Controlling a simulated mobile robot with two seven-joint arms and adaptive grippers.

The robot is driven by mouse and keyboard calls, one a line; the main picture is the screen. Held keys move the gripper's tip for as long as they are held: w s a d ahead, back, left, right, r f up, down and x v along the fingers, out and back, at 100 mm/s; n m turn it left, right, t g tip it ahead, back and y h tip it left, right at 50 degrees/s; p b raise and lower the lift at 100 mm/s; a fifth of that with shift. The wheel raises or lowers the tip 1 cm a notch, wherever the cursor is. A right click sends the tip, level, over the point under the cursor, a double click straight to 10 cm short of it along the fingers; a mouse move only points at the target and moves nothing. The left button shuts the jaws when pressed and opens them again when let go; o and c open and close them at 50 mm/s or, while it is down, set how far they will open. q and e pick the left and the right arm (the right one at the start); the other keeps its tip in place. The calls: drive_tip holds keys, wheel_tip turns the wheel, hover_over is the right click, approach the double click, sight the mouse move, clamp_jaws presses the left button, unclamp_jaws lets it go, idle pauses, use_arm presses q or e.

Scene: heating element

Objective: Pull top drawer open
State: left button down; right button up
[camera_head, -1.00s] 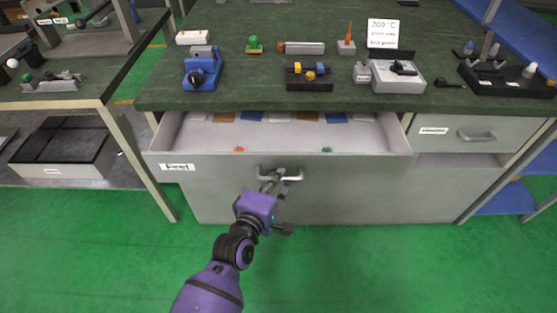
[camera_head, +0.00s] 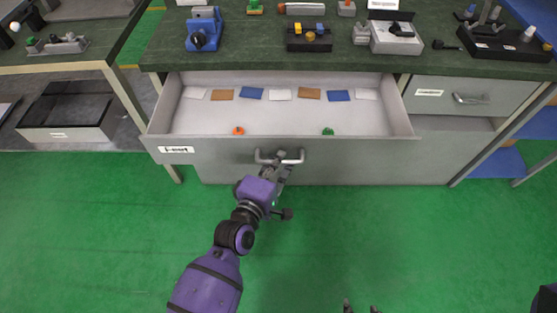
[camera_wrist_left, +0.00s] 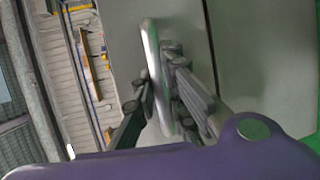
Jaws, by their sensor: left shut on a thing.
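The grey top drawer (camera_head: 222,163) under the green workbench stands well open, with its front pulled out toward me. Its metal bar handle (camera_head: 297,158) is at the middle of the front. My left gripper (camera_head: 277,162) is shut on this handle. In the left wrist view, the fingers (camera_wrist_left: 160,85) sit on both sides of the handle bar (camera_wrist_left: 152,65). Inside the drawer lie several white, orange-brown and blue flat pieces (camera_head: 281,94), and an orange and a green small item near the front. Two dark fingertips of my right gripper (camera_head: 361,307) show apart at the bottom edge.
The bench top (camera_head: 350,51) carries a blue device (camera_head: 203,30), a black block with yellow and blue parts (camera_head: 309,38) and a grey device with a sign. A second, shut drawer (camera_head: 440,97) is at the right. The green floor in front is clear.

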use_arm(q)
drive_tip(key=c, duration=1.8)
unclamp_jaws()
drive_tip(key=shift+o, duration=0.2)
drive_tip(key=v, duration=1.2)
drive_tip(key=shift+r, duration=0.15)
